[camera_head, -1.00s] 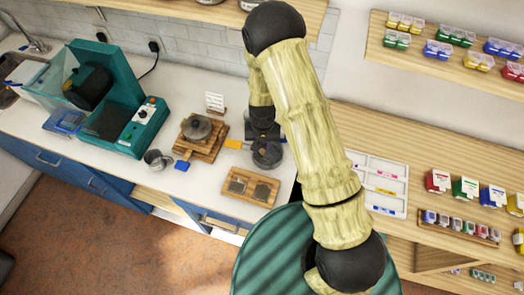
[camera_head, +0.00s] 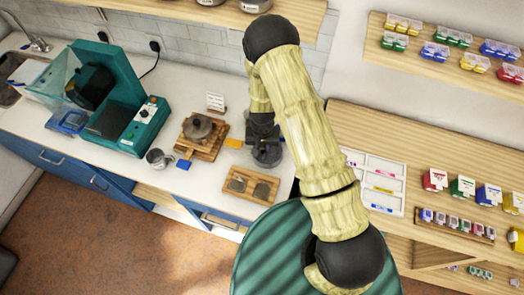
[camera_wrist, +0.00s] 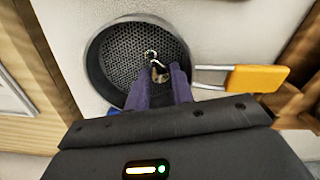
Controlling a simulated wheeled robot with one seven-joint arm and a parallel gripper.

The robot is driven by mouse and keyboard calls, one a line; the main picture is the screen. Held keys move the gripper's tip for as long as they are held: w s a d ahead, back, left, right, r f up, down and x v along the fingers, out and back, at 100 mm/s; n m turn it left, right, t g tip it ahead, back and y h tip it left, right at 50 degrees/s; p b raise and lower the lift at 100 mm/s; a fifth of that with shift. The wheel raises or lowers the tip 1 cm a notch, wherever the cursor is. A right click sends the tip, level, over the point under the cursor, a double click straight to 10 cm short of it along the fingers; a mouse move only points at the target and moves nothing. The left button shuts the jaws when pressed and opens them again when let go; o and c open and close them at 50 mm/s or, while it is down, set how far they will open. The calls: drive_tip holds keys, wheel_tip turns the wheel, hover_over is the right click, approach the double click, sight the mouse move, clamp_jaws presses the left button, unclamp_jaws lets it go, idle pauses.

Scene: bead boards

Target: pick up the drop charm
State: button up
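The drop charm (camera_wrist: 160,73), a small shiny metal piece with a loop at its top, shows in the wrist view between the tips of my gripper's purple fingers (camera_wrist: 162,76). Behind it is a round dark mesh sieve (camera_wrist: 112,62) with an orange handle (camera_wrist: 257,78). The fingertips are over the sieve, one on each side of the charm. I cannot tell whether they press on it or whether it rests on the mesh. In the head view my gripper (camera_head: 263,140) is over the dark round sieve (camera_head: 268,158); the charm is too small to see there.
A wooden tray with two dark wells (camera_head: 250,185) lies in front of the sieve. A wooden board with a lidded pot (camera_head: 198,127), a metal cup (camera_head: 157,158) and a green machine (camera_head: 125,110) stand to the left. A white sectioned tray (camera_head: 384,180) lies right of my arm.

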drive_tip(key=shift+c, duration=1.3)
drive_tip(key=shift+r, duration=0.1)
wheel_tip(320, 180, up, 10)
drive_tip(key=b, duration=0.3)
